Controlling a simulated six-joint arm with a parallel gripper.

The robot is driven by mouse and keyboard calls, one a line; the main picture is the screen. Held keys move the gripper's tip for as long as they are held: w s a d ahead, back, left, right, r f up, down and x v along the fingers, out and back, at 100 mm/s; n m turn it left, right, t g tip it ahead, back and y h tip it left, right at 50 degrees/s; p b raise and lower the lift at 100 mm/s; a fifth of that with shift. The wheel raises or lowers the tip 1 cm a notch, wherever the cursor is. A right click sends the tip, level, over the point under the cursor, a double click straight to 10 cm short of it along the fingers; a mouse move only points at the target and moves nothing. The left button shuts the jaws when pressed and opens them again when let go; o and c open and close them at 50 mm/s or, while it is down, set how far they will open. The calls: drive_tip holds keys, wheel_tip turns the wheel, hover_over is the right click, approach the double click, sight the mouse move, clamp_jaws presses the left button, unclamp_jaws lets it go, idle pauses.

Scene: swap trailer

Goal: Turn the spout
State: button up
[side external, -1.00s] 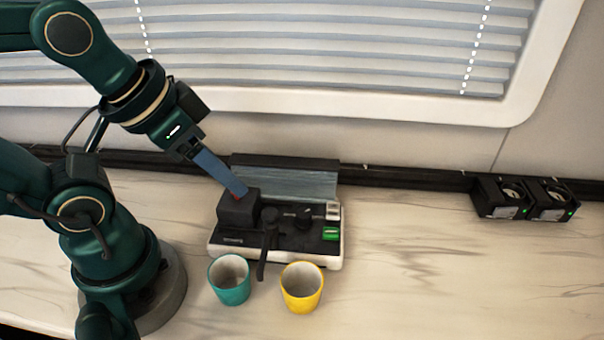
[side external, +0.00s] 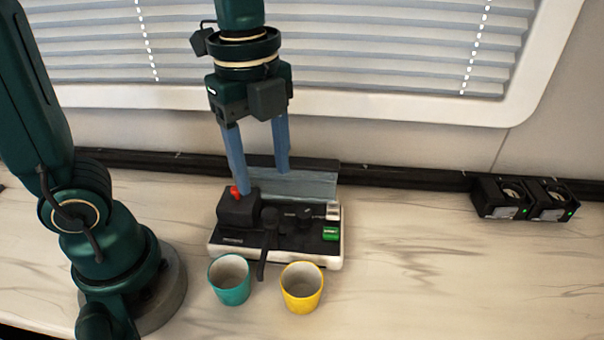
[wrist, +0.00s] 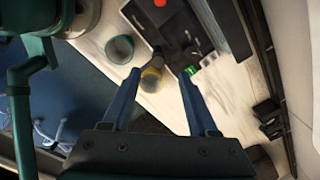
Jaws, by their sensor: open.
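The black spout (side external: 265,250) sits on the front of a low black-and-white machine (side external: 215,246). Its free end points forward between a teal cup (side external: 231,281) and a yellow cup (side external: 301,288), nearer the teal one. My gripper (side external: 262,180) is open and empty, with blue fingers pointing down above the back of the machine, behind the spout. In the wrist view the spout (wrist: 157,57) shows between and beyond the fingertips (wrist: 158,73), beside the yellow cup (wrist: 152,82). The teal cup (wrist: 119,49) is to the left there.
The machine carries a black block with a red button (side external: 236,192), a dark knob (side external: 305,213) and a green switch (side external: 330,233). A raised grey panel (side external: 305,184) stands at its back. Two black boxes (side external: 524,199) sit far right. The counter (side external: 420,250) between is clear.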

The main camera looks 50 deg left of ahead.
sight(270, 212)
drive_tip(key=shift+w+d+f, duration=0.1)
drive_tip(key=shift+d+f, duration=0.05)
drive_tip(key=shift+f, duration=0.15)
drive_tip(key=shift+d+f, duration=0.1)
drive_tip(key=shift+f, duration=2.65)
clamp_jaws()
